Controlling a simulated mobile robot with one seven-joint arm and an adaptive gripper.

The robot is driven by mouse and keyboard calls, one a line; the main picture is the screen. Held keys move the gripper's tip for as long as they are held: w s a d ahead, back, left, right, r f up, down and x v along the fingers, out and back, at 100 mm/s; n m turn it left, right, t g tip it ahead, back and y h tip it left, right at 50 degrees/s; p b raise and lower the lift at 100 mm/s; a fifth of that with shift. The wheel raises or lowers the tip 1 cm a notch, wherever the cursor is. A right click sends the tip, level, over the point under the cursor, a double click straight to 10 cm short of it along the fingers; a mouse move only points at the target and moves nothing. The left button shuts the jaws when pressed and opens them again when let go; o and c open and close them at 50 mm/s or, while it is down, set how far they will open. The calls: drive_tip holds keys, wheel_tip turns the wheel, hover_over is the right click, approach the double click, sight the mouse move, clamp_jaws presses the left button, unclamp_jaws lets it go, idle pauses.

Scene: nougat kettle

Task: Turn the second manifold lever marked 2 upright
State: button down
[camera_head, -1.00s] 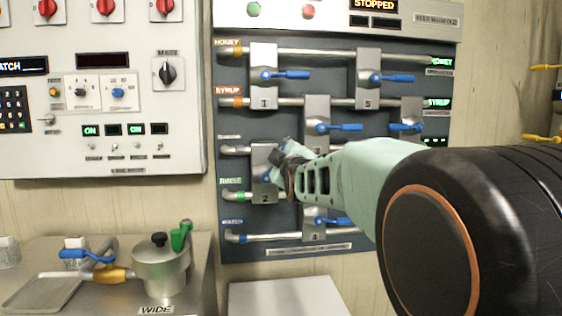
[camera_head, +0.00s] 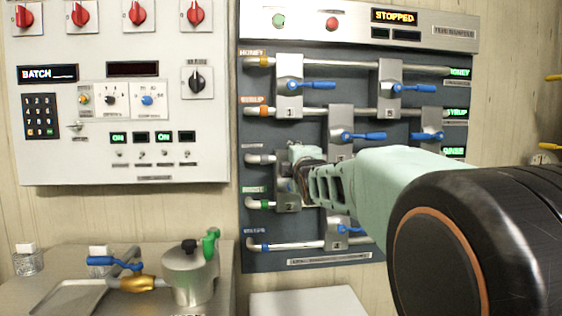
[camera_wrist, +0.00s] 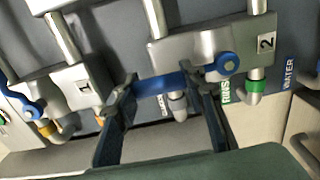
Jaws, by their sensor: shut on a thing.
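The plate marked 2 (camera_head: 288,208) is on the lower left of the manifold panel; it also shows in the wrist view (camera_wrist: 262,24) with its round blue hub (camera_wrist: 227,64). My gripper (camera_head: 298,155) is at that plate, and in the wrist view its fingers (camera_wrist: 160,78) are shut on the blue handle of lever 2 (camera_wrist: 165,82). The handle runs from the hub toward plate 1, about square to the pipe, so it looks upright. In the head view my gripper and arm hide most of this lever.
Plate 1 (camera_head: 290,93) with its blue lever lying sideways is above. Other blue levers (camera_head: 362,136) also lie sideways. A control cabinet (camera_head: 125,100) is at left, and a counter with a metal pot (camera_head: 187,275) is below it.

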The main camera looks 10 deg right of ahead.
drive_tip(key=shift+r, duration=0.2)
drive_tip(key=c, duration=1.7)
unclamp_jaws()
drive_tip(key=o, duration=0.5)
drive_tip(key=shift+f, duration=0.15)
